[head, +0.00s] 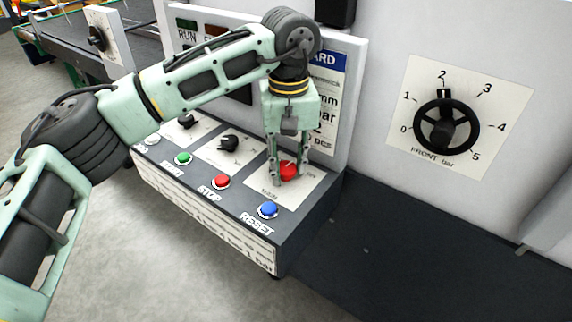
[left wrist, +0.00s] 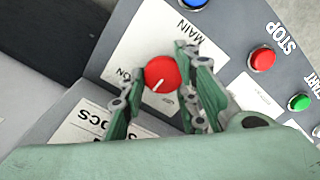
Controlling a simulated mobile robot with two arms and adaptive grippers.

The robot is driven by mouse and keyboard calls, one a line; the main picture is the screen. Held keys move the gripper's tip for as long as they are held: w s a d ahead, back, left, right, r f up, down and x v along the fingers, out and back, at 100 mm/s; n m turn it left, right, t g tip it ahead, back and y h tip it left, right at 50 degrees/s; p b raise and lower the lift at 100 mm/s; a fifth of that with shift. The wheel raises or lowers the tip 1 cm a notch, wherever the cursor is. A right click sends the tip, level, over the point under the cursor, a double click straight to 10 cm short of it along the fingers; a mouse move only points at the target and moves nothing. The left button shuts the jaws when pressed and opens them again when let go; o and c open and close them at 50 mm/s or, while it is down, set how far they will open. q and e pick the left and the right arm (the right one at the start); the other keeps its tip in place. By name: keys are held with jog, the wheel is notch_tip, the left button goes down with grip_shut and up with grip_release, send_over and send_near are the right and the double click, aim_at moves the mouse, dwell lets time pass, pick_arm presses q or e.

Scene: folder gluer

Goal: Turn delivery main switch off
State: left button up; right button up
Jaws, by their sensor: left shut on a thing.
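The red main switch knob (head: 289,167) sits on a white plate at the right end of the sloped control panel (head: 318,205). In the left wrist view, the knob (left wrist: 162,73) has a white pointer line directed down and left, with "ON" printed left of it and "MAIN" (left wrist: 190,30) above. A second label below it is too small to read. My left gripper (head: 288,178) reaches down from above, its fingers on either side of the knob and shut on it. The left gripper's fingers (left wrist: 157,64) also show in the left wrist view. My right gripper is not in view.
A blue RESET button (head: 268,210), red STOP button (head: 221,181) and green START button (head: 183,158) line the panel's front. A black selector (head: 229,143) sits behind them. A black FRONT bar dial (head: 446,126) is on the wall at right.

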pick_arm(q)
jog(key=n, duration=0.3)
jog(key=n+b, duration=0.1)
jog(key=n, duration=0.2)
jog(key=shift+w+d+r, duration=0.1)
jog(key=shift+w+d, duration=0.05)
jog(key=shift+w+r+n+b, duration=0.15)
jog(key=shift+n+b, duration=0.15)
jog(key=shift+n, duration=1.2)
jog(key=shift+w+r+n, duration=0.1)
jog(key=shift+n, duration=0.2)
jog(key=o, duration=0.9)
jog(key=shift+c, duration=0.2)
jog(key=shift+o, duration=0.5)
jog(key=shift+w+f, duration=0.1)
jog(key=shift+f, duration=0.1)
